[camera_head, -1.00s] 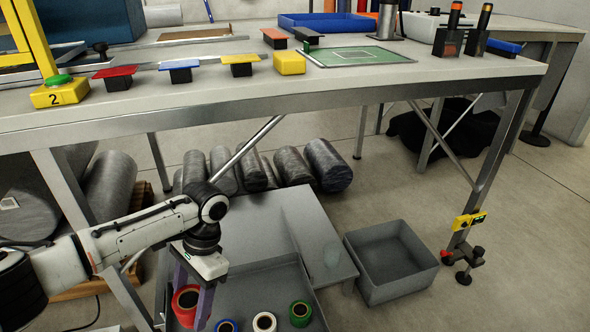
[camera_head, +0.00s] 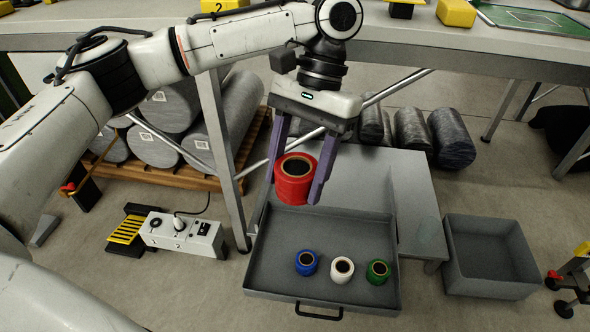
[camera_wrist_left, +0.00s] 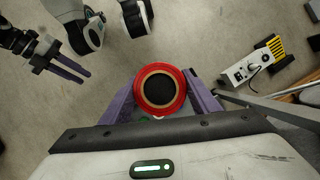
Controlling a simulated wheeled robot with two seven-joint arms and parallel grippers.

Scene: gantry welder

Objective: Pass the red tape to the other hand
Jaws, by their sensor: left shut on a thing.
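My left gripper (camera_head: 300,190) is shut on the red tape (camera_head: 293,188), a red roll with a dark hollow core. It holds the roll above the back left part of the grey tray (camera_head: 275,282), clear of it. In the left wrist view the red tape (camera_wrist_left: 160,92) sits between the two purple fingers. My right gripper (camera_wrist_left: 88,82) shows at the upper left of that view, apart from the tape. Its two purple fingers have a narrow gap and hold nothing. It is not in the head view.
A blue roll (camera_head: 306,262), a white roll (camera_head: 342,269) and a green roll (camera_head: 377,271) stand in the tray. An empty grey bin (camera_head: 490,257) is to the right. The workbench edge (camera_head: 470,58) runs behind my left arm. A control box (camera_head: 180,234) is at left.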

